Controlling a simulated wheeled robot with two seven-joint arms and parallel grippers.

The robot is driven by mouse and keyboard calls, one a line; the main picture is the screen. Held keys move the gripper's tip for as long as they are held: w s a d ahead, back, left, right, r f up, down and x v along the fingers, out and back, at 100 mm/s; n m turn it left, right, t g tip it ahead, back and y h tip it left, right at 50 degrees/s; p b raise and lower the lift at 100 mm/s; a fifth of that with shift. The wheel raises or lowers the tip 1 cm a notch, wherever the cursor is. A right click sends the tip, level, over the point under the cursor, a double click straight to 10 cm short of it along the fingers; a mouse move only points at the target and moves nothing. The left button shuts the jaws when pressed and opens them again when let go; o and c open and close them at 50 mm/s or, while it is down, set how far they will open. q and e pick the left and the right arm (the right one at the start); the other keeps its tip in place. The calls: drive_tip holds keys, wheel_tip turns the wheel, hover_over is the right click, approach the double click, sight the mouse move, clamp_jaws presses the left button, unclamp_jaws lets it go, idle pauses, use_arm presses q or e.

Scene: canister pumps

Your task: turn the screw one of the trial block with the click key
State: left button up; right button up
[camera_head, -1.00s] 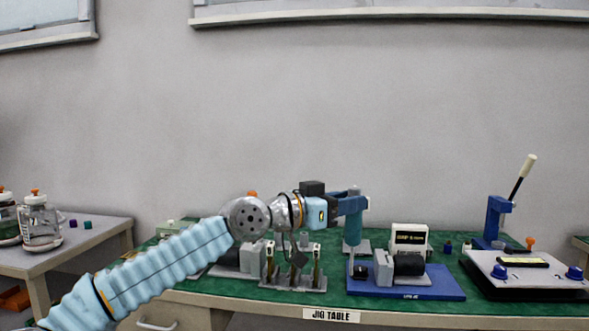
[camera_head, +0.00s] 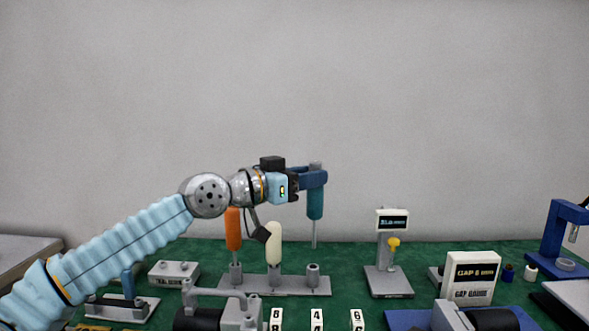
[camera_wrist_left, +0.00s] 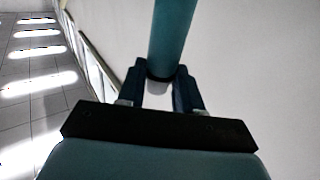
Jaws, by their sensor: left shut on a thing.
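My left gripper (camera_head: 317,178) is shut on the upright click key, a tool with a teal handle (camera_head: 315,205) and a thin metal shaft pointing down. It holds the key up in the air above the rack, clear of the table. In the left wrist view the teal handle (camera_wrist_left: 178,35) sits between the two dark blue fingers (camera_wrist_left: 160,88). A grey block (camera_head: 174,270) with a small label lies on the green table at the left; it may be the trial block, but I cannot read the label. Screw one cannot be made out. My right gripper is not in view.
A grey rack (camera_head: 262,285) holds an orange-handled tool (camera_head: 233,228) and a white-handled tool (camera_head: 275,245); its right post (camera_head: 313,273) is empty. A display stand (camera_head: 390,280), a gap gauge box (camera_head: 470,277) and a blue press (camera_head: 560,240) stand to the right. Number blocks (camera_head: 316,319) sit in front.

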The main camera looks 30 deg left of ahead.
sight(309, 215)
use_arm(q)
drive_tip(key=shift+a+f, duration=0.1)
idle(0.4)
drive_tip(key=shift+f+b, duration=0.95)
drive_tip(key=shift+f, duration=0.55)
wheel_tip(309, 215, down, 3)
drive_tip(key=b, duration=0.3)
drive_tip(key=shift+f, duration=0.1)
drive_tip(key=shift+f+b, duration=0.85)
drive_tip(key=shift+b, duration=0.15)
drive_tip(key=o, duration=1.1)
